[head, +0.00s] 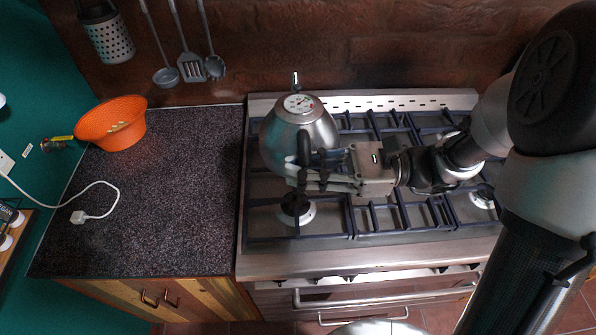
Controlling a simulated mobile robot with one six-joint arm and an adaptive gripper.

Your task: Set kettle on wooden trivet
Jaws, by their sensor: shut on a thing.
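The kettle (281,140) is rounded, shiny metal, with a round dial on top and a dark handle. It is over the left part of the gas stove; whether it rests on the grate or hangs just above it I cannot tell. My gripper (304,172) reaches in from the right and is shut on the kettle at its near side, by the dark handle. The fingers hide part of the handle and the kettle's lower side. I cannot make out a wooden trivet in this view.
The gas stove (270,255) has dark grates. Left of it, the speckled dark countertop (180,210) is mostly clear. An orange colander (112,122) stands at its back left, and a white cable with a plug (78,217) lies near its left edge. Utensils (190,66) hang on the brick wall.

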